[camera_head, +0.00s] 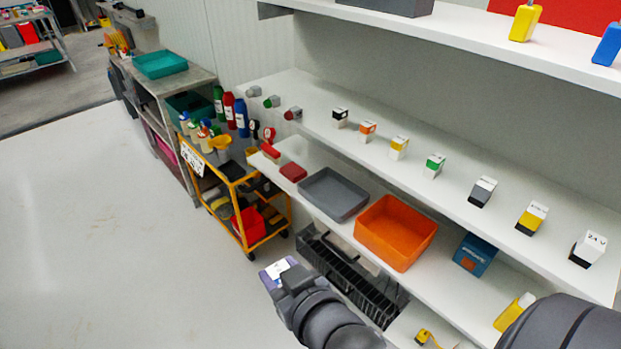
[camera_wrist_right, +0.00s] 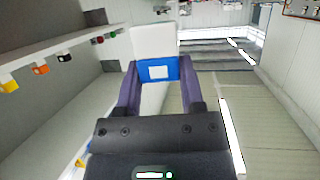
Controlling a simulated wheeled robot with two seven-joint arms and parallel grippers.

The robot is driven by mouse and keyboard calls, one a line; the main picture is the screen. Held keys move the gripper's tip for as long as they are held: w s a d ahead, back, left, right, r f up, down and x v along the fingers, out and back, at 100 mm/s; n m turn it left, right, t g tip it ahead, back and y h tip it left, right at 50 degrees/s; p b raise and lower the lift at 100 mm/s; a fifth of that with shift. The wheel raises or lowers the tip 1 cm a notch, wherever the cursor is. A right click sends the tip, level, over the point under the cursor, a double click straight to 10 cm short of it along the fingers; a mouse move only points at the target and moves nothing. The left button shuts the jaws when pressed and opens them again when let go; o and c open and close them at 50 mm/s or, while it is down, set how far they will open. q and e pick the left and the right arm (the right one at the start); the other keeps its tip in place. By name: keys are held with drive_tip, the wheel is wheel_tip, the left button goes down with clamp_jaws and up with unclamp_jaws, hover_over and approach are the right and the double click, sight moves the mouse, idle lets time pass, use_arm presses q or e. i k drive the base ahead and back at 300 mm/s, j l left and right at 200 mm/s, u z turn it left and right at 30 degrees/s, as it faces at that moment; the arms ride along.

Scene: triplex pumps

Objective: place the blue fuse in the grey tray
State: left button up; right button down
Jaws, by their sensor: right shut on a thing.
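My right gripper (camera_head: 276,272) hangs over the floor, in front of the shelf and left of the trays. In the right wrist view my right gripper (camera_wrist_right: 158,88) has its purple fingers shut on the blue fuse (camera_wrist_right: 158,70), a block with a blue part, a small label and a white part. In the head view only a little of the fuse shows between the fingers. The grey tray (camera_head: 333,194) sits on the middle shelf, behind and up-right of the gripper, apart from it. It looks empty. My left gripper is not in view.
An orange tray (camera_head: 395,233) stands right beside the grey tray, and a red box (camera_head: 293,172) lies to its left. A blue box (camera_head: 475,255) is farther right. Several fuses stand along the shelf above. A yellow cart (camera_head: 230,170) with bottles stands left; floor in front is clear.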

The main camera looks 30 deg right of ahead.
sight(332, 197)
drive_tip(key=i+j+z, duration=0.25)
drive_tip(key=i, duration=0.3)
drive_tip(key=i+j+z, duration=0.25)
drive_tip(key=i, duration=0.25)
drive_tip(key=i+j+z, duration=0.15)
drive_tip(key=z, duration=0.3)
drive_tip(key=i+j+z, duration=0.5)
drive_tip(key=z, duration=0.35)
drive_tip(key=i+j+z, duration=0.1)
drive_tip(key=j+z, duration=0.75)
drive_tip(key=i+j+z, duration=0.2)
drive_tip(key=i+j, duration=0.2)
drive_tip(key=i, duration=0.05)
